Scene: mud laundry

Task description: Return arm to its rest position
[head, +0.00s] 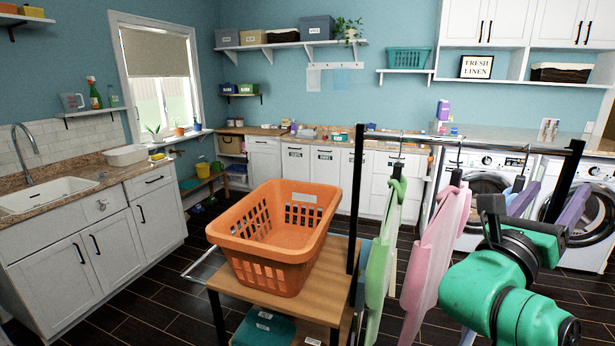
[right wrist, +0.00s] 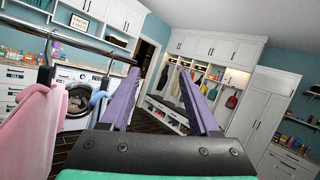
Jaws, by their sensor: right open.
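My right arm, green and black, is raised at the right of the head view. Its gripper (head: 556,188) has two purple fingers, which point away from me toward the washers. In the right wrist view the same gripper (right wrist: 161,80) has its fingers spread apart with nothing between them. It is close beside the hanging rail, to the right of the pink garment (head: 437,240). The pink garment also shows at the left of the right wrist view (right wrist: 52,125). My left gripper does not show.
An empty orange laundry basket (head: 270,255) sits on a wooden-topped cart (head: 325,293) in front. White washers (head: 482,185) stand behind. Dark floor is free at the left.

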